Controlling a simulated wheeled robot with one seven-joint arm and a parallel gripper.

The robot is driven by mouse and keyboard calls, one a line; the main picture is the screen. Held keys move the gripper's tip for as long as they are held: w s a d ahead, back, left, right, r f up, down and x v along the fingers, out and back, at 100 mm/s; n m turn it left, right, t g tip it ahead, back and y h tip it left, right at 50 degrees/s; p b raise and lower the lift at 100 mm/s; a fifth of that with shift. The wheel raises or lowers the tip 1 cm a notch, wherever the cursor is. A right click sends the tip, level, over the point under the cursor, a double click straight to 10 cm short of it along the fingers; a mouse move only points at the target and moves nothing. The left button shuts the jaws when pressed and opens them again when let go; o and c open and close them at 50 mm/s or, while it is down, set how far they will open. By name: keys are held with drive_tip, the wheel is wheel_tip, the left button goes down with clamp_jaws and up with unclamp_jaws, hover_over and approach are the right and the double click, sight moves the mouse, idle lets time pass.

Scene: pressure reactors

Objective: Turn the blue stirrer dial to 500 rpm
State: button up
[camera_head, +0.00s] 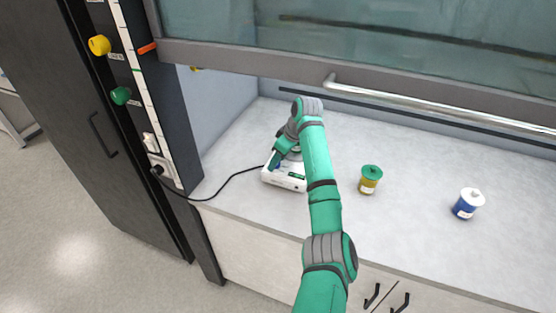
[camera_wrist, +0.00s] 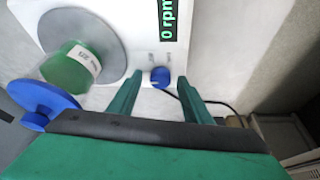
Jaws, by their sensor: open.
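The white stirrer (camera_head: 283,181) stands on the bench at the left, partly hidden by my arm. In the wrist view, its white housing (camera_wrist: 118,28) carries a round grey plate (camera_wrist: 108,38) and a display (camera_wrist: 168,18) reading 0 rpm. The small blue dial (camera_wrist: 160,77) shows near the housing's edge. My gripper (camera_wrist: 160,76) is open, and its two green fingers appear on either side of the dial. I cannot tell whether they touch it. A green labelled vessel (camera_wrist: 68,67) is over the plate, with a blue disc-shaped part (camera_wrist: 42,104) beside it.
A yellowish jar with a green lid (camera_head: 370,180) and a blue-and-white jar (camera_head: 467,204) stand to the right on the bench. A black cable (camera_head: 226,181) runs from the stirrer to a wall socket. The raised sash with a metal handle (camera_head: 440,105) hangs above.

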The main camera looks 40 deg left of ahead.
drive_tip(key=shift+c, duration=0.7)
drive_tip(key=c, duration=0.9)
